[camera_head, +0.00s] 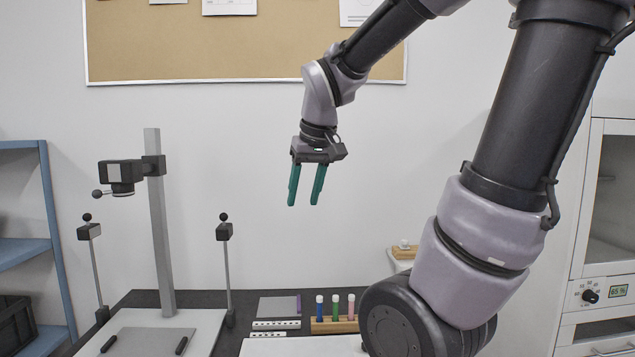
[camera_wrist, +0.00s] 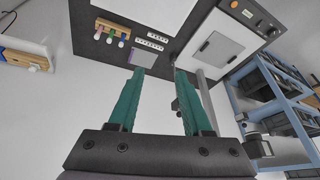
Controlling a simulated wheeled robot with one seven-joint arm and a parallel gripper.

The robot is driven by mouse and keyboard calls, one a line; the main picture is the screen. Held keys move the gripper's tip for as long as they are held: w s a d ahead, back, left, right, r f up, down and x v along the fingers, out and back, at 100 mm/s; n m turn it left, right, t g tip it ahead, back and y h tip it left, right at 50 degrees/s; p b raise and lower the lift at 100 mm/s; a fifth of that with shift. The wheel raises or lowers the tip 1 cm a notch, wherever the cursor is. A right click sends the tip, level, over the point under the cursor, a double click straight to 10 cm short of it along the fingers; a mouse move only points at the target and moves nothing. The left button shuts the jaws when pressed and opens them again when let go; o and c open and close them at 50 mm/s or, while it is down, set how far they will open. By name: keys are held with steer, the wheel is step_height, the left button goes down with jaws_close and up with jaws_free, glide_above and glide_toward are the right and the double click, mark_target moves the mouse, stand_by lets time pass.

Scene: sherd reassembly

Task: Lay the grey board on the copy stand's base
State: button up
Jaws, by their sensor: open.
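A flat grey board (camera_head: 150,342) lies on the white base (camera_head: 203,330) of the copy stand at the lower left of the head view, between two small black bars. In the wrist view a pale square panel (camera_wrist: 216,47) shows on the same base (camera_wrist: 243,42). The stand's grey column (camera_head: 160,225) rises behind the board. My gripper (camera_head: 305,204) is high above the back of the table, right of the column. It points down and its two green fingers are apart with nothing between them. The fingers also show in the wrist view (camera_wrist: 158,72).
Two lamp posts with black heads (camera_head: 89,231) (camera_head: 224,231) flank the column. A grey sheet with a purple edge (camera_head: 277,306), white scale strips (camera_head: 276,325) and a wooden vial rack (camera_head: 334,326) lie right of the base. A blue shelf (camera_head: 22,250) stands left.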

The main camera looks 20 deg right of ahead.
steer(key=s+r+m+t+y, duration=0.1)
steer(key=s+r+m+t, duration=0.1)
steer(key=s, duration=0.5)
steer(key=shift+r+m+t, duration=0.3)
steer(key=shift+r+m, duration=0.45)
steer(key=shift+m, duration=0.25)
